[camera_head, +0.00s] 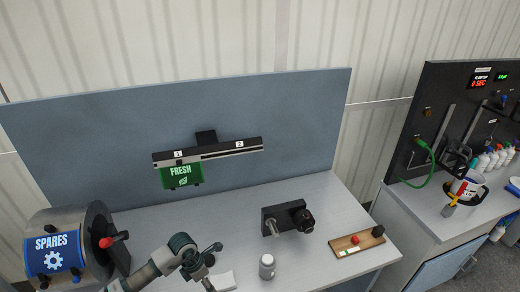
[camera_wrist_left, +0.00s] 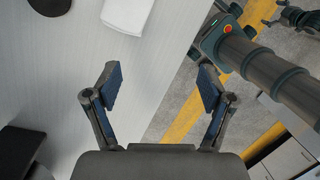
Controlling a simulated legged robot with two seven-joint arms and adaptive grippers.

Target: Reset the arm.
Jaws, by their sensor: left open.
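My left arm (camera_head: 165,262) comes in at the bottom of the head view, bent low over the front of the table. Its gripper is mostly cut off or hidden there. In the left wrist view my left gripper (camera_wrist_left: 160,72) is open, with its two blue-padded fingers spread wide. Nothing is between them. The fingers span the edge between the light table top and the grey floor with a yellow stripe. My right gripper cannot be made out in either view.
A green FRESH cartridge (camera_head: 181,177) hangs under slot 1 of the black rail (camera_head: 208,151). Slot 2 looks empty. The SPARES drum (camera_head: 54,256) stands left. A black bracket device (camera_head: 287,219), small grey bottle (camera_head: 267,267) and wooden button board (camera_head: 357,243) are on the table.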

